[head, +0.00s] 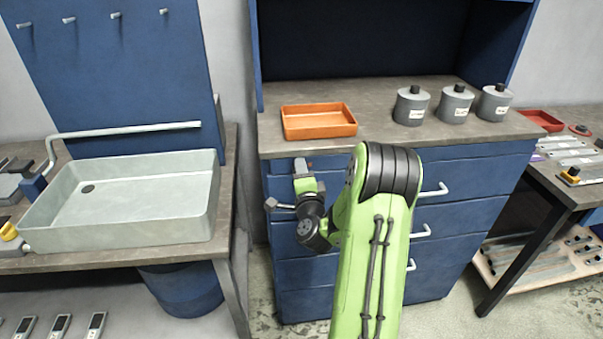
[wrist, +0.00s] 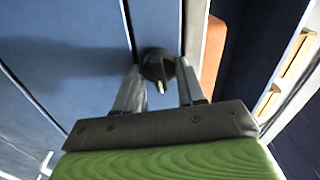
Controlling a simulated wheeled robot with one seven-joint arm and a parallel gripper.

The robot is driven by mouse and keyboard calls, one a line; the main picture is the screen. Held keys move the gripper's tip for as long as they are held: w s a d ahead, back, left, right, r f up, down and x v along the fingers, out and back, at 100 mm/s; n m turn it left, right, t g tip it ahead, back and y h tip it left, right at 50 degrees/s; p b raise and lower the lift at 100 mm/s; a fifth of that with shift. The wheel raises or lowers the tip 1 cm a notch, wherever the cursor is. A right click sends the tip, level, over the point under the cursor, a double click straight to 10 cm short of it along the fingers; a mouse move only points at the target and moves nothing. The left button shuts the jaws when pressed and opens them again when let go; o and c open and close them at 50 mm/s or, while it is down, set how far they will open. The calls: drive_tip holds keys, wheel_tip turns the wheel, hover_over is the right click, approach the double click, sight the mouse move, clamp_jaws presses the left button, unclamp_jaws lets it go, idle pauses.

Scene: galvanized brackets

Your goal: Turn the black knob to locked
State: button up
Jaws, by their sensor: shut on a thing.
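The black knob (wrist: 155,64) is round and dark, with a pale pointer mark on it. It sits on the blue front of the cabinet (head: 464,213), near the worktop edge. In the wrist view my gripper (wrist: 160,71) has one finger on each side of the knob and is shut on it. In the head view my gripper (head: 302,168) is at the upper left of the cabinet front, and it hides the knob there. I cannot read any locked marking around the knob.
An orange tray (head: 318,134) stands on the worktop just above my gripper. Several grey lidded canisters (head: 411,108) stand to its right. Drawer handles (head: 421,232) stick out of the front. A pale sink basin (head: 205,200) is on the left bench.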

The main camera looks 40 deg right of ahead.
drive_tip(key=shift+m, duration=0.6)
drive_tip(key=o, duration=1)
drive_tip(key=shift+o, duration=0.2)
drive_tip(key=shift+f, duration=0.1)
